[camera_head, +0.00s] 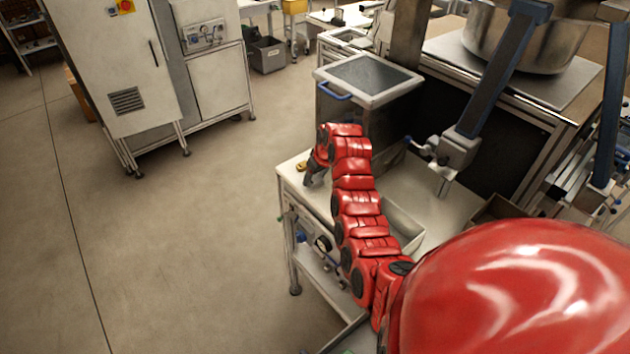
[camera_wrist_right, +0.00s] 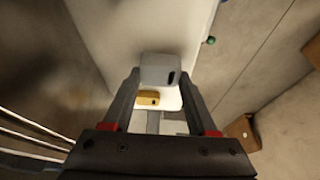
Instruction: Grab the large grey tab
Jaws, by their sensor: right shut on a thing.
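The large grey tab (camera_wrist_right: 159,68) is a pale grey rounded block with a dark slot on its right side in the right wrist view. It sits between the two fingertips of my right gripper (camera_wrist_right: 161,84), which is shut on it. In the head view my right gripper (camera_head: 314,175) points down at the far left corner of the white table (camera_head: 287,178), and the tab cannot be made out there. A small yellow piece (camera_wrist_right: 148,98) shows just below the tab; it also shows at the table corner in the head view (camera_head: 301,166). My left gripper is not in view.
A grey-lidded bin (camera_head: 365,78) with a blue handle stands just behind the right arm. A pale tray (camera_head: 404,228) lies on the table right of the arm. A metal fixture (camera_head: 458,152) hangs above the table. The floor on the left is clear.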

